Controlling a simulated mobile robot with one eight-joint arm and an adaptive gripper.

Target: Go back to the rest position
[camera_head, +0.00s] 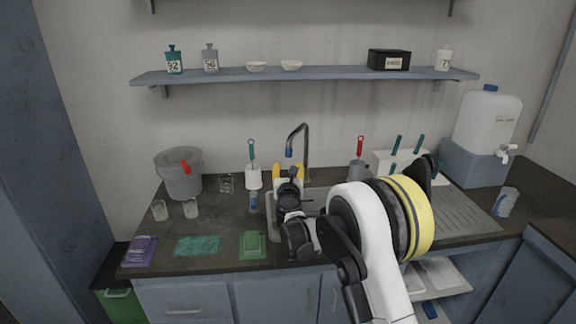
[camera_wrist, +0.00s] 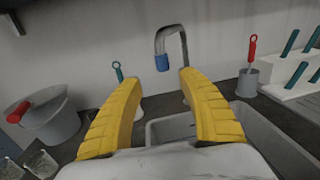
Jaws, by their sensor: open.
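My gripper (camera_head: 288,172) is in front of the sink in the head view, with its yellow fingers pointing away toward the wall. In the wrist view the two yellow fingers of my gripper (camera_wrist: 158,92) stand wide apart with nothing between them. The gripper is open and empty. It is above the counter's front part, near the sink (camera_wrist: 262,125). The grey tap (camera_head: 304,142) rises behind it, and its spout with a blue tip also shows in the wrist view (camera_wrist: 162,62). My arm hides part of the sink and counter in the head view.
A grey bucket (camera_head: 180,182), glasses (camera_head: 190,208), a purple item (camera_head: 140,250), a teal cloth (camera_head: 198,246) and a green item (camera_head: 253,244) are on the left counter. A white rack (camera_head: 385,160) and water container (camera_head: 488,120) stand right. A shelf (camera_head: 330,75) hangs above.

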